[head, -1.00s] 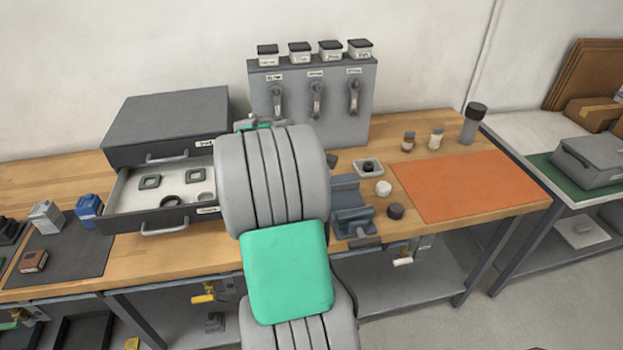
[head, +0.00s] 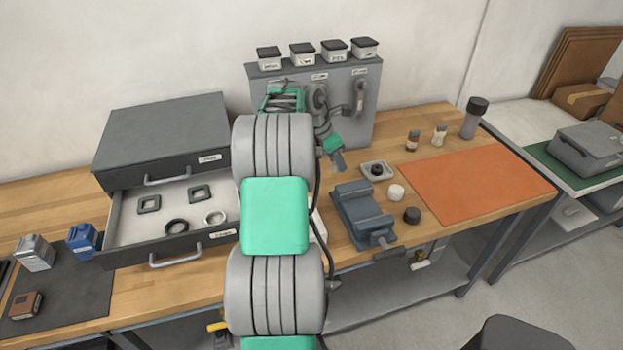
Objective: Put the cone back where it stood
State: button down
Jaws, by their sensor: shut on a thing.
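My gripper (head: 338,161) shows small and partly turned away, to the right of my arm, in front of the grey panel and above the bench, left of the small square dish. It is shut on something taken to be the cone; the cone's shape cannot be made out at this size. No other cone shows on the bench. The small square dish (head: 364,176) holds a dark round piece. A white round piece (head: 396,192) and a black round piece (head: 412,215) stand beside the blue-grey vise (head: 360,208). My arm hides part of the bench middle.
The grey panel (head: 368,125) with handles carries several lidded boxes. An open drawer (head: 128,224) with ring and square parts lies left of my arm. The orange mat (head: 477,180) is bare. Two small bottles and a dark-capped cylinder (head: 471,121) stand behind it.

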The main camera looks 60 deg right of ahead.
send_over(318, 186)
jog(key=a, duration=0.1)
jog(key=f, duration=0.3)
jog(key=f+p, duration=0.1)
jog(key=f, duration=0.2)
jog(key=shift+w+a+f, duration=0.15)
jog(key=shift+w+a, duration=0.05)
notch_tip(318, 186, down, 3)
jog(key=shift+w+r+p, duration=0.15)
jog(key=shift+p, duration=0.3)
jog(key=shift+f, duration=0.4)
jog(key=c, duration=1)
grip_release()
jog(key=shift+o, duration=0.2)
